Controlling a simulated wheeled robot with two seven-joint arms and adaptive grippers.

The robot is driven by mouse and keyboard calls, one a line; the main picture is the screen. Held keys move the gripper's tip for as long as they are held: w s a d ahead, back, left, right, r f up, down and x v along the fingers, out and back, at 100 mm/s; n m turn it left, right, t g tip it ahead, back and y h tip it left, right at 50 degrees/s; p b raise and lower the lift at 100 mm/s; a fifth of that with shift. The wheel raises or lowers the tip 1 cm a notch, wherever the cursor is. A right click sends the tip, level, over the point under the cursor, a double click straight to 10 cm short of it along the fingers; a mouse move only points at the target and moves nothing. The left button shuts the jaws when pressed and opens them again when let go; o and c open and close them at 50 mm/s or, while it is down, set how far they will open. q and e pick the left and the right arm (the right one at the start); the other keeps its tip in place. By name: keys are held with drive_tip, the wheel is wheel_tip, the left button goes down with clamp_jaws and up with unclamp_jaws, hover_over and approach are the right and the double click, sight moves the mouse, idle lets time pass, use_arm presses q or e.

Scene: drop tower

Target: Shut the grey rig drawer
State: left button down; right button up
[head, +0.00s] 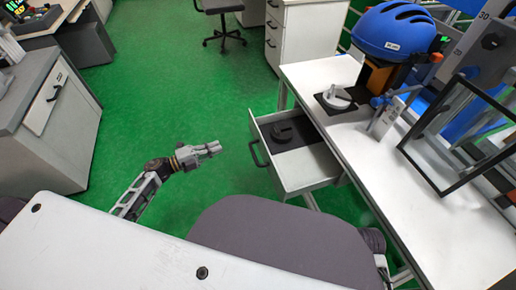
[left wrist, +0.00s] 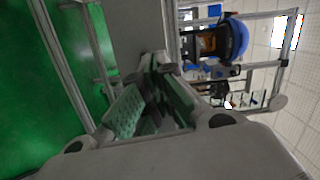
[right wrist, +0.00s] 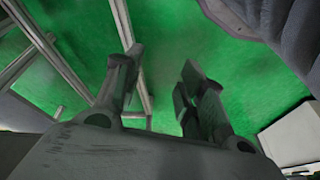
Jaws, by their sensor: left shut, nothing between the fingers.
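The grey rig drawer (head: 313,180) hangs open from the left side of the white rig table (head: 440,235), its handle (head: 258,154) facing left. Inside it lies a dark round piece on a dark mat. My left gripper (head: 210,149) is left of the drawer, pointing right at its front with a gap between them, and touches nothing. In the left wrist view its fingers (left wrist: 155,105) are shut and empty. My right gripper (right wrist: 160,75) shows only in the right wrist view, with fingers apart and nothing between them, over green floor.
A blue helmet (head: 393,32) sits on the drop rig at the table's back. A pale round piece (head: 337,95) stands on the table above the drawer. A dark-framed clear panel (head: 418,172) stands further right. Green floor (head: 160,90) is free left of the drawer.

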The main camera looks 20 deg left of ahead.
sight(262, 140)
use_arm(q)
drive_tip(key=shift+s+d+r+m+g+h+b, duration=0.3)
drive_tip(key=shift+d+m+g, duration=0.15)
drive_tip(key=shift+m, duration=0.15)
drive_tip(key=shift+s+d+r+m+g+h+b, duration=0.25)
drive_tip(key=shift+s+d+m+g, duration=0.15)
drive_tip(key=shift+m, duration=0.2)
drive_tip(key=shift+s+d+r+m+g+h+b, duration=0.25)
drive_tip(key=shift+d+m+g+b, duration=0.1)
drive_tip(key=shift+d+m, duration=0.2)
use_arm(e)
drive_tip(key=shift+d+v, duration=0.2)
drive_tip(key=shift+v, duration=1.45)
use_arm(q)
drive_tip(key=shift+w, duration=0.15)
use_arm(e)
drive_tip(key=shift+s, duration=0.2)
